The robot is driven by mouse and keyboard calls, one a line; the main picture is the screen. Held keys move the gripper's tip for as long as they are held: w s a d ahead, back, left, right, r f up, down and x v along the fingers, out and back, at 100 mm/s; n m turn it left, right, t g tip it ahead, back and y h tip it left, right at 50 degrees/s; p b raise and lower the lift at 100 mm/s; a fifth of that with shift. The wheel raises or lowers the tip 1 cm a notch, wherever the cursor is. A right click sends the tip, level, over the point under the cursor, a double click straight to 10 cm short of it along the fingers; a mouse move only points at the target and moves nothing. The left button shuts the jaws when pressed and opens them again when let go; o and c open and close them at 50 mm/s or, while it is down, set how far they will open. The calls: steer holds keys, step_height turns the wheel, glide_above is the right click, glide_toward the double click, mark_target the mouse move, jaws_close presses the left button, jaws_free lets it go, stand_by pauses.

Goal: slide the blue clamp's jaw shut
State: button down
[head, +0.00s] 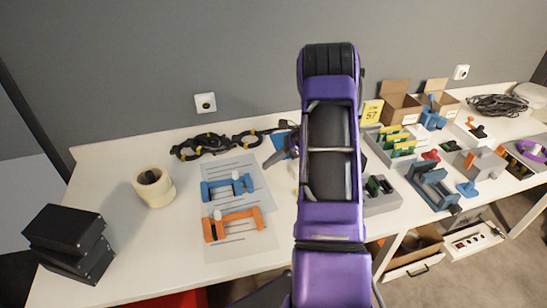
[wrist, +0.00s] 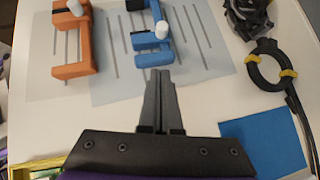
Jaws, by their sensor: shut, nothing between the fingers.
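The blue clamp (head: 228,188) lies on a grey lined sheet on the white table, left of my arm in the head view. In the wrist view the blue clamp (wrist: 153,58) is at the top centre, its near end just beyond my fingertips. It has a bar, a jaw with a white knob, and dark parts; its far end is cut off by the frame edge. My gripper (wrist: 157,76) is shut and empty, pointing at the clamp's near end; I cannot tell whether it touches. In the head view the gripper is mostly hidden by my arm.
An orange clamp (head: 232,226) lies beside the blue one, also in the wrist view (wrist: 72,70). A tape roll (head: 153,187) and black boxes (head: 65,240) stand left. Trays and tools crowd the right, including another blue clamp-like tool (head: 432,187).

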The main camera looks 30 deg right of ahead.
mark_target(246, 178)
steer(key=x, duration=0.4)
steer(key=a, duration=0.1)
steer(key=w+a, duration=0.1)
steer(key=a, duration=0.1)
steer(key=shift+w+f, duration=0.3)
steer(key=shift+w, duration=0.1)
steer(key=shift+w+a, duration=0.3)
steer(key=shift+a, duration=0.2)
steer(key=shift+w+a, duration=0.1)
steer(key=shift+a, duration=0.15)
steer(key=a, duration=0.2)
steer(key=w+a, duration=0.1)
steer(key=a, duration=0.1)
steer(key=w+a, duration=0.1)
steer(key=a, duration=0.2)
steer(key=shift+a, duration=0.15)
